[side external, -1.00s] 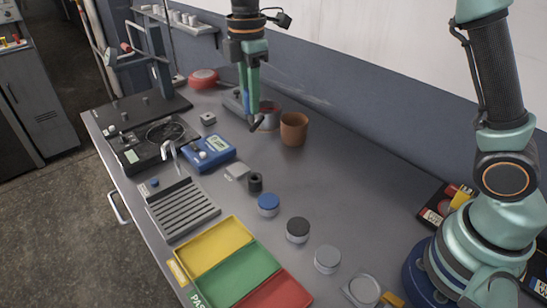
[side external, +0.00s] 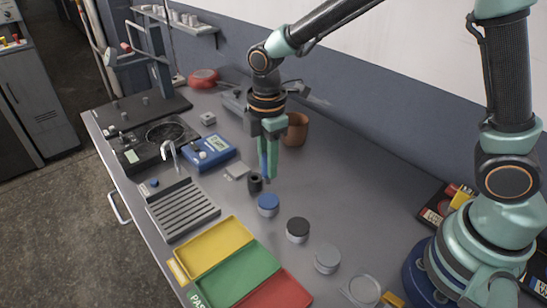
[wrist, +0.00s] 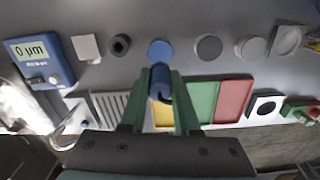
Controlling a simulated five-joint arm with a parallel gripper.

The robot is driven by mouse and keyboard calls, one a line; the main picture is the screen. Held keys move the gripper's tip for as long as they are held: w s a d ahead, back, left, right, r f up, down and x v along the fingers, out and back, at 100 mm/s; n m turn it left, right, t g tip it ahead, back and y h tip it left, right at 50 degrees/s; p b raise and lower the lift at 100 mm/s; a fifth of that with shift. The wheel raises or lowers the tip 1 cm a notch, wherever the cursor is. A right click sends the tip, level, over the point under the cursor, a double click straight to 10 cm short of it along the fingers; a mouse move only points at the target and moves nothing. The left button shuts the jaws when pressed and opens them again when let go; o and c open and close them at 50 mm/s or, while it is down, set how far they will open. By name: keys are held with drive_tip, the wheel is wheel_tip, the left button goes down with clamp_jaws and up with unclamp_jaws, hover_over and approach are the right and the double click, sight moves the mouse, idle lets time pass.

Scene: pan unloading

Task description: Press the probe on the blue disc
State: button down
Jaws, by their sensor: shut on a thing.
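My gripper (side external: 268,174) is shut on the blue probe (wrist: 161,78), which shows between the green fingers in the wrist view. In the side view, the fingertips are above and a little behind the blue disc (side external: 268,199), close to the black ring-like holder (side external: 255,182). The blue disc also shows in the wrist view (wrist: 160,49), just beyond the probe's end. The probe looks apart from the disc, but the exact height is hard to tell. The fingers hide much of the probe in the side view.
A blue meter (side external: 209,152) reads 0 µm in the wrist view. A dark disc (side external: 298,226) and a grey disc (side external: 327,257) continue the row. Yellow (side external: 214,247), green (side external: 241,274) and red (side external: 276,292) trays lie in front. A brown cup (side external: 295,130) stands behind.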

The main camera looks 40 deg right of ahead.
sight(268, 183)
drive_tip(key=shift+f, duration=2.3)
drive_tip(key=shift+f, duration=0.5)
idle(0.4)
drive_tip(key=shift+r, duration=2.6)
